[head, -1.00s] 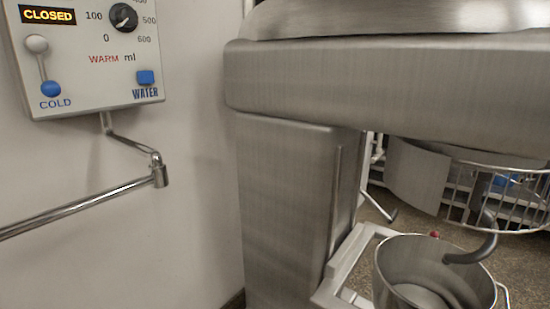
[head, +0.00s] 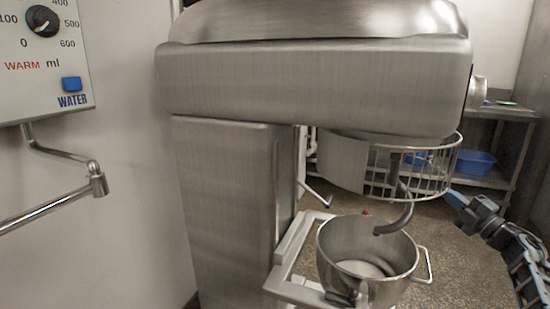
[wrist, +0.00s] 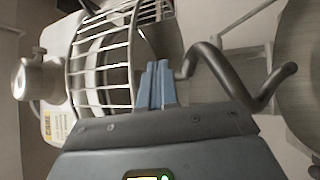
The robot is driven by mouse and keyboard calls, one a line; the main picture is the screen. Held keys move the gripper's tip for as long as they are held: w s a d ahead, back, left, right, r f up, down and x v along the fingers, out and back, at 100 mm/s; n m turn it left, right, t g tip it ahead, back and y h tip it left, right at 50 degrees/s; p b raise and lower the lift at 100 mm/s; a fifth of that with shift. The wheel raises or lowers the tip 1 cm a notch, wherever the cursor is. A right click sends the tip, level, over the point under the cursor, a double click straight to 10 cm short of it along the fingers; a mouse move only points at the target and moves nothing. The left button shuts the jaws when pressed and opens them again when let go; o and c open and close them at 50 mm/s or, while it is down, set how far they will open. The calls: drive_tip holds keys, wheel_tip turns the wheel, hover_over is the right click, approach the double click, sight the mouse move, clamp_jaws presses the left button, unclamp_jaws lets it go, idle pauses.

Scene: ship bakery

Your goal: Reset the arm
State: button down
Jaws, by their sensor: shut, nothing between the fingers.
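My gripper (wrist: 157,84) shows in the wrist view with its blue-grey fingers together and nothing between them. In that view it points towards the mixer's wire guard (wrist: 104,55), and the curved dough hook (wrist: 235,80) is to its right. In the head view part of my arm (head: 490,222) shows at the right edge, to the right of the steel mixing bowl (head: 368,240). I cannot tell from the frames whether the fingers touch the guard.
A large steel mixer (head: 310,85) fills the middle of the head view. A water panel (head: 45,60) with a metal spout pipe (head: 60,205) is on the left wall. A shelf (head: 490,178) with blue tubs (head: 473,163) stands at the back right. Speckled floor lies beyond the bowl.

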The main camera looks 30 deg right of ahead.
drive_tip(key=s+a+f+m+t+h+p, duration=0.1)
drive_tip(key=a+f+m, duration=0.25)
drive_tip(key=a, duration=0.95)
drive_tip(key=s+a+f+m+h+p, duration=0.1)
drive_tip(key=a+f+m, duration=0.3)
drive_tip(key=a, duration=0.9)
drive_tip(key=s+a+f+m+g+p, duration=0.1)
drive_tip(key=s+a+m, duration=0.1)
drive_tip(key=s+a, duration=0.5)
drive_tip(key=s+a+f+m+p, duration=0.1)
drive_tip(key=s+a+m, duration=0.1)
drive_tip(key=s+a, duration=0.5)
drive_tip(key=s+a+r+m+g+y+p, duration=0.1)
drive_tip(key=s+a+r+g, duration=0.1)
drive_tip(key=s, duration=0.5)
drive_tip(key=s+a+r+m+g+y, duration=0.1)
drive_tip(key=s+a+r+m+g, duration=0.1)
drive_tip(key=s+a+r, duration=0.3)
drive_tip(key=s+a+r+m+g+y+p, duration=0.1)
drive_tip(key=s+a+r, duration=0.3)
drive_tip(key=s, duration=0.6)
drive_tip(key=shift+a+m+g+p, duration=0.35)
drive_tip(key=shift+a+g, duration=0.25)
drive_tip(key=shift+a, duration=0.05)
